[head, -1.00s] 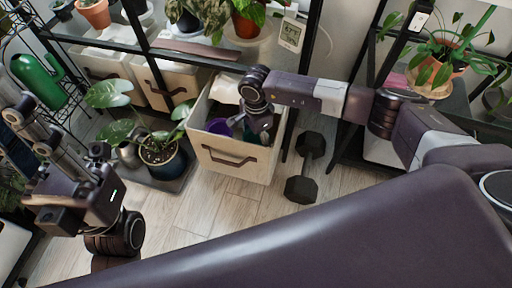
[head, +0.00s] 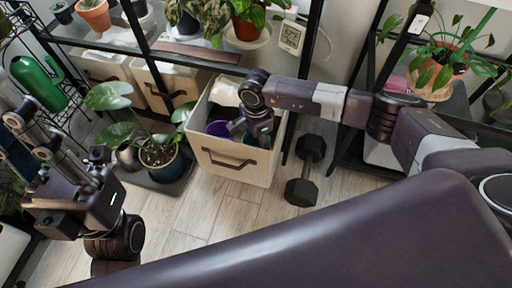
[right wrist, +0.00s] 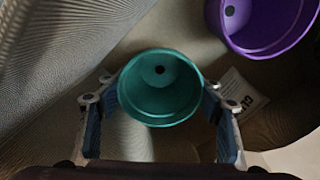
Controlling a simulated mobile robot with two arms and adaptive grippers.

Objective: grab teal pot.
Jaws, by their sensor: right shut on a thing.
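The teal pot (right wrist: 160,88) is round, with a dark drain hole in its base. In the right wrist view it sits between the two fingers of my right gripper (right wrist: 160,112), which is shut on it. In the head view my right gripper (head: 250,130) is down in the open cream bin (head: 236,161), and the pot is mostly hidden there by the gripper and the bin wall. My left gripper (head: 78,178) is at the left of the head view, away from the bin; its finger opening is unclear.
A purple pot (right wrist: 264,22) lies in the bin beside the teal one, with a small white packet (right wrist: 238,93) near it. A dark dumbbell (head: 305,170) is on the floor right of the bin. A potted plant (head: 160,158) stands left. Floor in front is clear.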

